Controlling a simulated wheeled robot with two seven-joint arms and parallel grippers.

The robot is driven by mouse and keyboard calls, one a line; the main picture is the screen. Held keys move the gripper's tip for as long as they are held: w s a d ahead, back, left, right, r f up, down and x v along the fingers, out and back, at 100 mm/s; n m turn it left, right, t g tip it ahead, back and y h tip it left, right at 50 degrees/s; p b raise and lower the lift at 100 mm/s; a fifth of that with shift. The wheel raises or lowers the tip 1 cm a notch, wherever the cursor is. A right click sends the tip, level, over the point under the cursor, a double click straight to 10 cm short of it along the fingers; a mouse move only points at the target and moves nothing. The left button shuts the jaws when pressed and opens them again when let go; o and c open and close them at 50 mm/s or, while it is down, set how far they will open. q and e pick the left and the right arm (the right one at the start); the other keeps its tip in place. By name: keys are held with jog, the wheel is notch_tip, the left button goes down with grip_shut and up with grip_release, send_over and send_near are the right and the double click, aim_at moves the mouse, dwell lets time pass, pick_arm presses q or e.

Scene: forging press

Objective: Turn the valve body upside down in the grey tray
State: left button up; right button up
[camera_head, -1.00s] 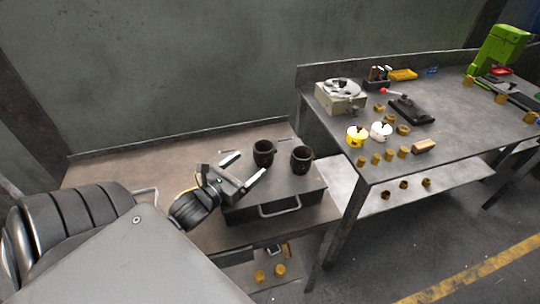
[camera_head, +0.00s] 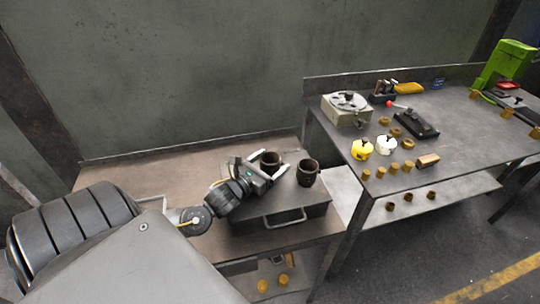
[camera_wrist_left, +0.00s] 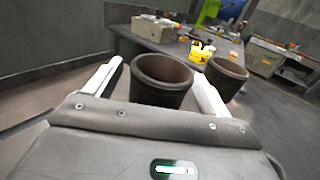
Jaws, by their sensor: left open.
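Two dark, open-topped cup-like pieces stand upright on a grey metal box: the left cup (camera_head: 270,158) and the right cup (camera_head: 307,174). My left gripper (camera_head: 262,167) is open, its two pale fingers pointing at the left cup. In the left wrist view the left cup (camera_wrist_left: 160,86) sits between the spread fingers, with a gap to the left finger; contact with the right finger cannot be told. The right cup (camera_wrist_left: 226,80) stands beyond the right finger. I cannot make out which piece is the valve body, nor a clear grey tray. My right gripper is out of view.
The grey box (camera_head: 300,212) with a front handle stands on a low bench (camera_head: 130,172). A higher table (camera_head: 460,125) to the right holds a round-topped device (camera_head: 346,104), a yellow pot (camera_head: 361,149), a white pot (camera_head: 386,146) and several brass pieces. The bench's left part is clear.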

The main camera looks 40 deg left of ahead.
pick_arm(q)
jog(key=shift+w, duration=1.25)
jog(key=c, duration=1.3)
